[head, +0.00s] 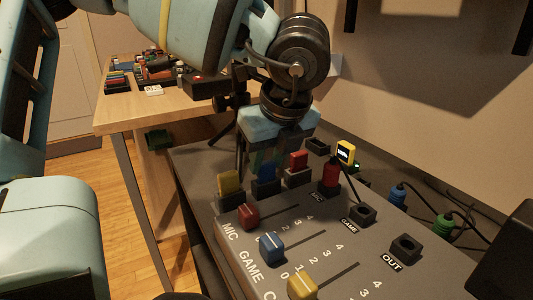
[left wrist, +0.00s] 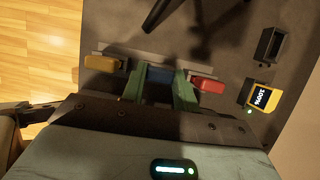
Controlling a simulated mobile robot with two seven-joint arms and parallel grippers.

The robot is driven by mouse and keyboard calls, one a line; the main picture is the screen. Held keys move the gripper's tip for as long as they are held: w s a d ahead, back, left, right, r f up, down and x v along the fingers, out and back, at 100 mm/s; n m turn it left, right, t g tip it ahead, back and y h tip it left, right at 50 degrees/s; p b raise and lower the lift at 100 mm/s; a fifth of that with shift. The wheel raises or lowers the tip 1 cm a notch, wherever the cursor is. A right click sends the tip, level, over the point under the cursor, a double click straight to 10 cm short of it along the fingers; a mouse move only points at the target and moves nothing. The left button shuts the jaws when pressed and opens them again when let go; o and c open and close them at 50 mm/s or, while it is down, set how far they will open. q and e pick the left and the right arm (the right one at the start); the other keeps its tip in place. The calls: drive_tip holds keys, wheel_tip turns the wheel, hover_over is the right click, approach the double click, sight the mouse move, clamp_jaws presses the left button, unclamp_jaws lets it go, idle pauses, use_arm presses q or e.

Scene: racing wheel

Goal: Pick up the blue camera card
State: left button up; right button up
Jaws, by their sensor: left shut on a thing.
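The blue camera card (head: 264,174) stands upright in a slot holder at the back of the grey mixer panel, between a yellow card (head: 229,183) and a red card (head: 298,160). My left gripper (head: 265,162) reaches down over the blue card and is shut on it. In the left wrist view the blue card (left wrist: 159,74) shows between the two green fingers of the left gripper (left wrist: 160,88), partly hidden by them. The yellow card (left wrist: 103,64) and the red card (left wrist: 208,85) flank the fingers closely. My right gripper is not in view.
The mixer panel (head: 233,245) has red, blue and yellow sliders. A red plug stands in the MIC socket (head: 330,178). A small yellow display (head: 346,152) is to the right, with an empty dark holder (head: 317,146) beside it. A wooden table (head: 125,118) with clutter stands behind left.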

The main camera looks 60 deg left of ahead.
sight(267, 163)
use_arm(q)
drive_tip(key=shift+r, duration=0.1)
